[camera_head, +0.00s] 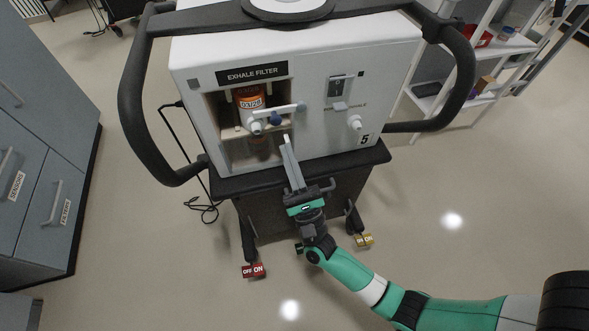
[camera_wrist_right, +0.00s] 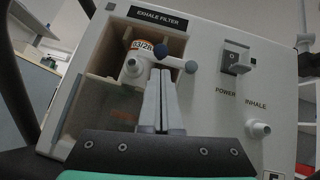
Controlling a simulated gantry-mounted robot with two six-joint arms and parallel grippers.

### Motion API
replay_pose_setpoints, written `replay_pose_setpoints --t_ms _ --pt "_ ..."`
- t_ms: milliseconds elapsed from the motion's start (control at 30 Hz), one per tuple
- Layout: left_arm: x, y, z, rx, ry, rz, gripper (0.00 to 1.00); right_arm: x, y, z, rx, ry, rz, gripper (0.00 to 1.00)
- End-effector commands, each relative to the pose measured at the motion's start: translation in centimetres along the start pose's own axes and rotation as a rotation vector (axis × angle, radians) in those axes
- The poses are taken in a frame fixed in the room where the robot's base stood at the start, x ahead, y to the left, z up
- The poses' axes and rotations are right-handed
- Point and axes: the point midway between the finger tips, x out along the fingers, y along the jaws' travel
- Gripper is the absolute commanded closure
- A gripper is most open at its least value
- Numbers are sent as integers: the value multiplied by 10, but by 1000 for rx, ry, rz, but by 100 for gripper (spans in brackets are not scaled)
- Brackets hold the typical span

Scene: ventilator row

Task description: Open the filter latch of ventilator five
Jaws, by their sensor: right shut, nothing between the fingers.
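Ventilator five (camera_head: 395,70) is a white cabinet marked "5". Its exhale filter recess (camera_head: 226,140) is at the front left, under an "EXHALE FILTER" label. An orange-and-white filter (camera_head: 250,97) marked 03/28 stands inside; its upper part shows in the right wrist view (camera_wrist_right: 142,46). A pale latch lever (camera_head: 285,110) crosses in front of the filter, near a blue knob (camera_head: 276,118). My right gripper (camera_head: 287,138) is shut and empty, its fingertips just below the lever. In the right wrist view the shut fingers (camera_wrist_right: 160,75) overlap the recess; contact cannot be told. My left gripper is not in view.
A power switch (camera_head: 339,88) and inhale port (camera_head: 354,122) are right of the recess. Black handles (camera_head: 131,105) flank the ventilator, which stands on a dark cart (camera_head: 225,187). Grey cabinets (camera_head: 45,150) stand left, a shelf rack (camera_head: 480,85) right.

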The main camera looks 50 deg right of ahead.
Motion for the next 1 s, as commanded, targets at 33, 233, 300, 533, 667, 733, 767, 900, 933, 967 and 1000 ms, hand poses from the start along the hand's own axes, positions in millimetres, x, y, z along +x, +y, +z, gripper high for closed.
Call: replay_pose_setpoints --t_ms 33,233,300,533,667,733,767,900,933,967,1000 --pt "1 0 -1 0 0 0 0 11 -1 1 0 -2 -4 100" --pt "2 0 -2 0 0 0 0 34 0 0 0 0 -1 100" --pt "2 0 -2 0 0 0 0 37 0 0 0 0 -1 100" --pt "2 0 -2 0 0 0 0 38 0 0 0 1 0 100" --pt "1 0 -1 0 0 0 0 38 0 0 1 1 -1 100" --pt "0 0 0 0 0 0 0 38 1 0 6 0 -3 100" --pt "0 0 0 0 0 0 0 38 2 0 9 0 -5 100" --pt "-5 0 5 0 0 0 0 38 7 1 35 -3 -20 100" --pt "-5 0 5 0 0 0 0 39 8 2 39 -3 -23 100" --pt "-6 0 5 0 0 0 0 39 8 3 42 -3 -25 100" --pt "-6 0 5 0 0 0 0 40 8 3 46 -3 -28 100"
